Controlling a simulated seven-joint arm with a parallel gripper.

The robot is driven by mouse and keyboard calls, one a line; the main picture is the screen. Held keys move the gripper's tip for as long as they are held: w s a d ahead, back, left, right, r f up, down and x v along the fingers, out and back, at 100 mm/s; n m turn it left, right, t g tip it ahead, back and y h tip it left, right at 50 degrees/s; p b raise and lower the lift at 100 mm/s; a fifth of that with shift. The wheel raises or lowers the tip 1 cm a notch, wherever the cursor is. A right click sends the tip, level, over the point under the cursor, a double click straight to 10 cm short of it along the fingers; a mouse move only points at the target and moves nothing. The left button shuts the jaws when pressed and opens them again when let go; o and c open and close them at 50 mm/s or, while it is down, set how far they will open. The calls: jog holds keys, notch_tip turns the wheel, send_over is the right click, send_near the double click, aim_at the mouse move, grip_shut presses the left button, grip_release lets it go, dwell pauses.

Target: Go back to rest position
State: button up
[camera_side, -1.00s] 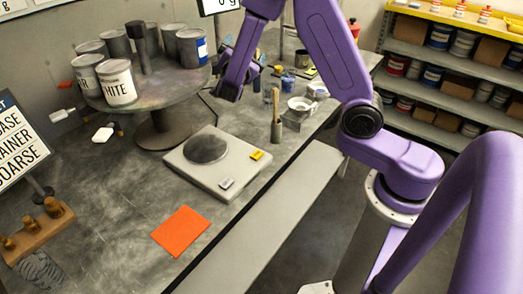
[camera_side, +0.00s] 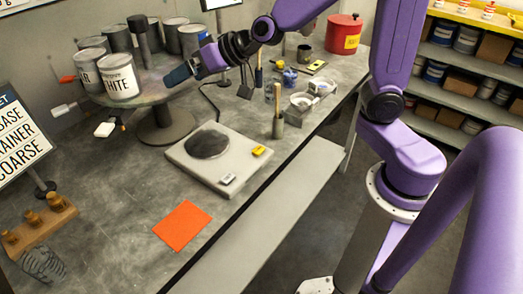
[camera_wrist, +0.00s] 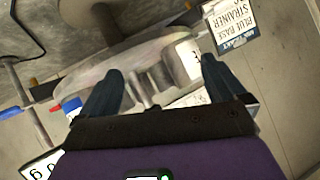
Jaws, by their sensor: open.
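My purple arm reaches across the back of the bench. My gripper (camera_side: 184,72) is at the right edge of the round turntable (camera_side: 165,95), pointing left and slightly down; contact with the rim cannot be told. In the wrist view my gripper (camera_wrist: 165,82) has its two dark fingers spread wide apart, with nothing visibly clamped between them. The turntable (camera_wrist: 98,78) and a white-labelled can (camera_wrist: 187,60) show beyond the fingers.
Several paint cans, including a WHITE one (camera_side: 119,77), stand on the turntable around a dark post. A scale (camera_side: 220,162), an orange sheet (camera_side: 182,226) and a brush pot (camera_side: 278,126) are on the bench. A red canister (camera_side: 343,35) stands at the back right.

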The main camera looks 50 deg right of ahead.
jog(key=s+a+f+n+g+y, duration=0.15)
jog(key=s+n+g, duration=0.4)
jog(key=s, duration=0.55)
jog(key=s+d+f+n+g+h, duration=0.2)
jog(key=s+d+f+n+h, duration=0.1)
jog(key=s, duration=0.7)
jog(key=s+d+f+n+g+h, duration=0.3)
jog(key=s+d, duration=0.3)
jog(key=s, duration=0.3)
jog(key=shift+s+d+n, duration=0.15)
jog(key=shift+s+n, duration=0.2)
jog(key=shift+s, duration=0.05)
